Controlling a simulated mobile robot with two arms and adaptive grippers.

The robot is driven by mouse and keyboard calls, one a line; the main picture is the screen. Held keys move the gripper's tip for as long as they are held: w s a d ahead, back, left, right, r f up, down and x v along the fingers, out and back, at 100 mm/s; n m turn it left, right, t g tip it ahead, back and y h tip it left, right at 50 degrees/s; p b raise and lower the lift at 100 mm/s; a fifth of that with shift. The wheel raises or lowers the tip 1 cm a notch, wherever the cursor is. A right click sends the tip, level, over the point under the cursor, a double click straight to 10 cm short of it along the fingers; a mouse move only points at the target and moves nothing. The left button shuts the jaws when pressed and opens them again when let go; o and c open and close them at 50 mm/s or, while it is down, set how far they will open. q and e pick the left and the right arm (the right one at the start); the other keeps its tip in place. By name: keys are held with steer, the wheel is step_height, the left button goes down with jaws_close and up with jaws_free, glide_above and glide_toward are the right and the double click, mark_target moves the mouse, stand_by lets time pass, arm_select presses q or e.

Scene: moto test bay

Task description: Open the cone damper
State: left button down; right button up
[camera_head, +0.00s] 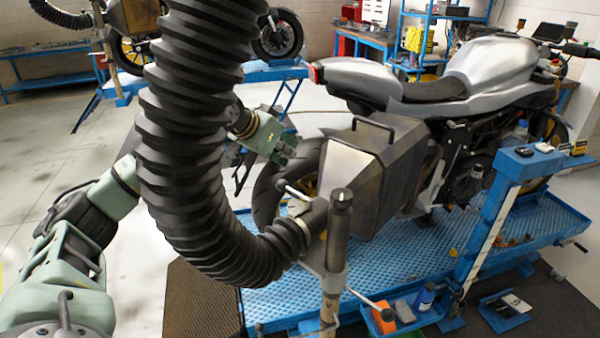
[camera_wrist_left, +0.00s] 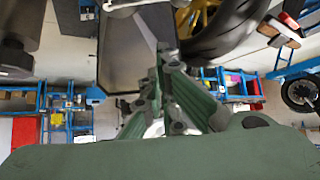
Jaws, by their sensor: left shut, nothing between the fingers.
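The metal extraction cone (camera_head: 375,170) stands on a post behind the motorcycle, with a black handle on top. A thick black ribbed hose (camera_head: 185,150) joins its narrow end. A small lever with a pale rod (camera_head: 294,191) sticks out beside the narrow neck; I take it to be the damper lever, but its setting is unclear. My left gripper (camera_head: 286,156) is left of the cone, above the lever and apart from it, shut and empty. In the left wrist view its closed fingers (camera_wrist_left: 172,60) show in front of the dark cone (camera_wrist_left: 118,70). My right gripper is not in view.
A silver motorcycle (camera_head: 470,75) stands on a blue lift (camera_head: 280,290); its rear tyre (camera_head: 270,190) is close below my gripper. The hose hangs between my arm and the cone's neck. The cone's post (camera_head: 335,250) rises in front. A second motorcycle (camera_head: 278,35) is behind.

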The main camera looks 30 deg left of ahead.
arm_select(q)
steer(key=a+p+x, duration=0.1)
steer(key=p+x, duration=0.2)
steer(key=x, duration=0.7)
steer(key=s, duration=0.1)
steer(key=s+f+p, duration=0.1)
steer(key=s+p, duration=0.1)
steer(key=shift+s+d+f, duration=0.1)
steer(key=shift+s+f, duration=0.15)
steer(key=shift+f, duration=0.15)
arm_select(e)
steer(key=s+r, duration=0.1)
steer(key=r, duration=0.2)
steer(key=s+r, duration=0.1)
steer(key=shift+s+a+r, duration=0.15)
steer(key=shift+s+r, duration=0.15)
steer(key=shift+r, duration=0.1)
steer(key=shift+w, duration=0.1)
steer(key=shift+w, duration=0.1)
